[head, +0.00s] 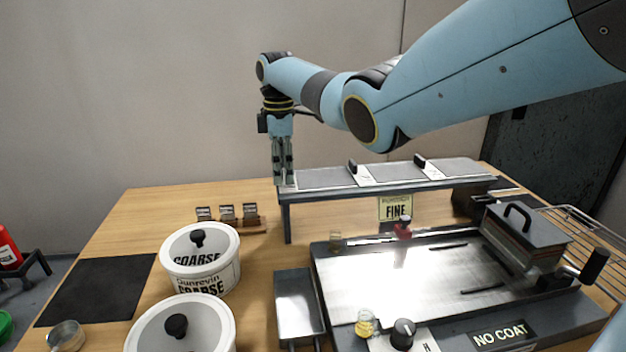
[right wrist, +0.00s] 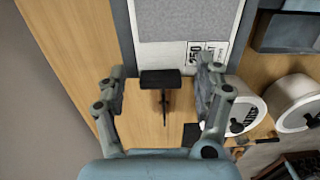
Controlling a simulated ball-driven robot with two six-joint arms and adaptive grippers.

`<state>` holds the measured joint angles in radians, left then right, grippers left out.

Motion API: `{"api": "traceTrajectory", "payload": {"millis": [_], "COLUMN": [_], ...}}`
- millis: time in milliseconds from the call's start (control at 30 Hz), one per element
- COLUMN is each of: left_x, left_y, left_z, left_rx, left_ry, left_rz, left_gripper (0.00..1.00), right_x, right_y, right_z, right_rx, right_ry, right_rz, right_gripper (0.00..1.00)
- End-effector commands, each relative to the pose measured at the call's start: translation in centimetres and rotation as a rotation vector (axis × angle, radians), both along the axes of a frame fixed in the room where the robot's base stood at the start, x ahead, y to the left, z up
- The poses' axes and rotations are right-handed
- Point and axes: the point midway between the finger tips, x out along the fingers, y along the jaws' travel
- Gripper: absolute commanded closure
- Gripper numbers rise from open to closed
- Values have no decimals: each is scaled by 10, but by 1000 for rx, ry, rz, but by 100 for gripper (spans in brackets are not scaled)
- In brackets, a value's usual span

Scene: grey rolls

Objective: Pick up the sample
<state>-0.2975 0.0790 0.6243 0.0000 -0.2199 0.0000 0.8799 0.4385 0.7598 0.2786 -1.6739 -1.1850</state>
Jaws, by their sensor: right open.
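My right gripper (head: 284,182) points down at the left end of the raised shelf (head: 287,215). In the right wrist view its two fingers (right wrist: 160,88) are apart, with a black T-shaped handle (right wrist: 162,79) between them. I see no contact between fingers and handle. A grey sheet (right wrist: 188,20) with a white printed label (right wrist: 205,52) lies beside the handle. I cannot tell for sure which piece is the sample. Similar grey sheets (head: 320,178) lie along the shelf, with upright black handles (head: 353,166) at white labels. My left gripper is not in view.
Two white tubs (head: 205,282) with black-knobbed lids stand front left. A metal plate machine (head: 400,285) with a block (head: 525,238) fills the right front. A small wooden stand (head: 238,230) is behind the tubs.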

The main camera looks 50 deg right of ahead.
Motion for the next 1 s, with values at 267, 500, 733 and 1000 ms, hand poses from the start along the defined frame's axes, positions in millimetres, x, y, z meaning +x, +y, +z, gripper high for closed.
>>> {"api": "traceTrajectory", "payload": {"millis": [267, 500, 733, 1000], "left_x": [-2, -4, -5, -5], "left_y": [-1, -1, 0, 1], "left_z": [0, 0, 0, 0], "left_rx": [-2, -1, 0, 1], "left_ry": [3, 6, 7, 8], "left_rz": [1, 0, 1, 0], "left_gripper": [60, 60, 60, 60], "right_x": [0, 0, 0, 1], "right_y": [0, 0, 0, 0], "right_z": [0, 0, 1, 7], "right_rx": [0, 0, 0, 0], "right_ry": [-1, -1, -1, -4], "right_rz": [1, 1, 1, 1], "right_gripper": [43, 74, 92, 92]}}
